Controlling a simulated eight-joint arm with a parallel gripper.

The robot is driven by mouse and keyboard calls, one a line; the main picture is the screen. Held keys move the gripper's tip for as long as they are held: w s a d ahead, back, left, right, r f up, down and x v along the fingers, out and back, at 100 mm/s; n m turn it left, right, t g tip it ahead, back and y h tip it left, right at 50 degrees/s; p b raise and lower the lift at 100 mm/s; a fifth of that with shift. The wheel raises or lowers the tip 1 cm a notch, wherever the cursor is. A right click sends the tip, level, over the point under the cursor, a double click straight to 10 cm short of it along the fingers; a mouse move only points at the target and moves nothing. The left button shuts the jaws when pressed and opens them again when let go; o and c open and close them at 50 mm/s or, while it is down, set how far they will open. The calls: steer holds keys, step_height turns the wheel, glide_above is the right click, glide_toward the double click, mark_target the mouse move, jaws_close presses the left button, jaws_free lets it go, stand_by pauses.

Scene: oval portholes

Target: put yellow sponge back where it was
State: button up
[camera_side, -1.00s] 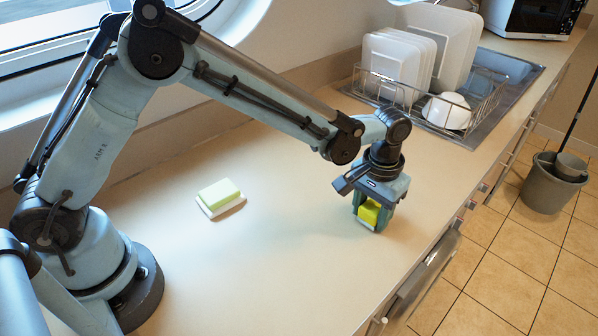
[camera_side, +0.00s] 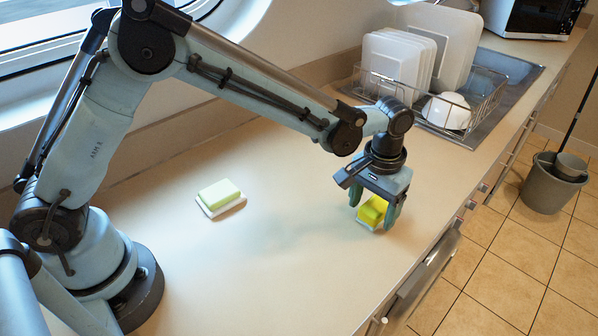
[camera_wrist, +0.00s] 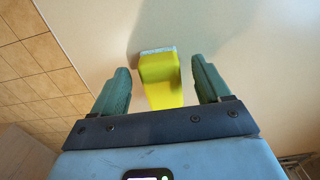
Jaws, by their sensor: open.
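The yellow sponge (camera_side: 372,211) stands on the countertop near its front edge, with a pale layer on one side. In the wrist view the yellow sponge (camera_wrist: 160,80) sits between the two green fingers, with a gap on each side. My gripper (camera_side: 376,212) is open just above and around it, fingers pointing down; in the wrist view my gripper (camera_wrist: 160,88) shows both fingers apart. The fingers partly hide the sponge in the side view.
A pale green block (camera_side: 219,193) lies on a white dish (camera_side: 231,209) left of the gripper. The countertop (camera_side: 290,240) between is clear. A bucket (camera_side: 553,182) stands on the floor.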

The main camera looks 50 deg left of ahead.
mark_target(372, 209)
step_height(372, 209, up, 10)
steer(key=s+a+r+t, duration=0.2)
steer(key=s+a+r, duration=0.1)
steer(key=a, duration=0.3)
steer(key=s+a+r+t, duration=0.1)
steer(key=s+a+r, duration=0.15)
steer(key=a, duration=0.25)
steer(key=s+a+f+t, duration=0.3)
steer(key=s+a+t, duration=0.1)
steer(key=s+a, duration=0.4)
steer(key=shift+s+a+f, duration=0.15)
steer(key=shift+s, duration=0.35)
stand_by(0.5)
